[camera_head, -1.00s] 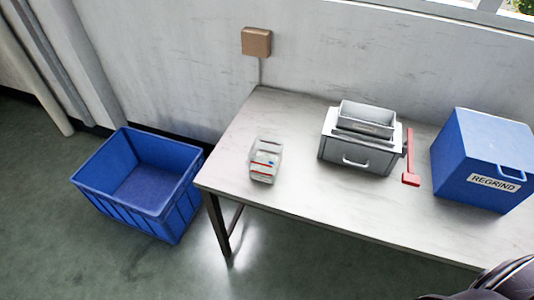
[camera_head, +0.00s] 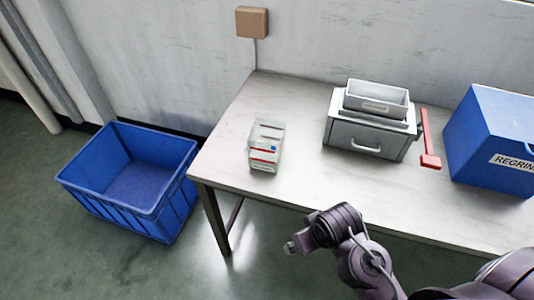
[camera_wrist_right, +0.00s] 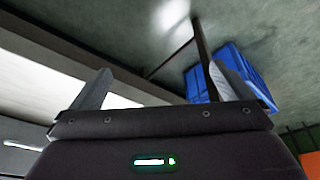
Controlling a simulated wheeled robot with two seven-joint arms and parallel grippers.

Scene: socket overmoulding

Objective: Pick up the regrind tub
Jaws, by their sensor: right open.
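A blue box (camera_head: 490,135) labelled REGRIND stands at the right of the table, its label cut off by the picture edge in the head view. A small grey open tub (camera_head: 376,98) sits on top of a grey drawer unit (camera_head: 366,138). I cannot tell from the labels whether either is the regrind tub. My right gripper (camera_wrist_right: 160,78) is open and empty in the right wrist view, apart from all of these. My left gripper is out of view.
A blue crate (camera_head: 80,192) stands empty on the floor left of the table; it also shows in the right wrist view (camera_wrist_right: 238,75). A red lever (camera_head: 427,140) stands beside the drawer unit. The table (camera_head: 225,165) is clear around the small container.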

